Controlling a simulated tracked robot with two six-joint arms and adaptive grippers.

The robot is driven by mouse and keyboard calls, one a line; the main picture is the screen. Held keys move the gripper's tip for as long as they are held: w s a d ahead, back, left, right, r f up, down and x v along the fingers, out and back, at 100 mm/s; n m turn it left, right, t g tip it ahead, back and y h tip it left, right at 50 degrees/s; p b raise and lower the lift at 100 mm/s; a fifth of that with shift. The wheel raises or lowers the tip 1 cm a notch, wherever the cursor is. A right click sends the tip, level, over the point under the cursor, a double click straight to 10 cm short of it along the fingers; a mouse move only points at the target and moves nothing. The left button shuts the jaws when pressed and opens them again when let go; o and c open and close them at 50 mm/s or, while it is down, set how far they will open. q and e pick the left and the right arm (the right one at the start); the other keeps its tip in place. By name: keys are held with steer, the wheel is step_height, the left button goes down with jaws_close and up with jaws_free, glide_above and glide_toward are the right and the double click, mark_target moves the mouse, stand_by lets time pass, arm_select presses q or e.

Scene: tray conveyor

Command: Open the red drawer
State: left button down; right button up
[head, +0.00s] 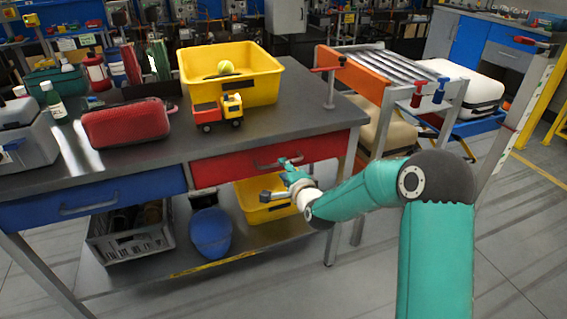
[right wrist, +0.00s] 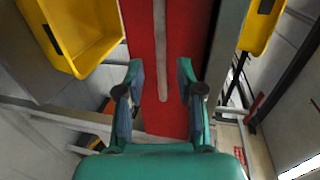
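The red drawer (head: 225,170) is in the workbench's right half and looks shut, its front flush under the top. Its grey handle (head: 266,164) is a horizontal bar. My right gripper (head: 287,164) is at the right end of the handle, in front of the drawer. In the right wrist view, my right gripper (right wrist: 159,75) is open, with one finger on each side of the handle (right wrist: 160,45). Both fingers look apart from the bar, with the red drawer front (right wrist: 141,50) behind. My left gripper is not in view.
A blue drawer (head: 95,198) is on the left. The bench top (head: 305,105) carries a yellow bin (head: 240,93), a toy truck (head: 217,113) and a red case (head: 126,123). Below are another yellow bin (head: 262,211) and a blue bucket (head: 210,232). A roller conveyor (head: 385,70) stands right. The floor in front is clear.

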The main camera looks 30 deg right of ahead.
steer(key=shift+x, duration=2.15)
jaws_close()
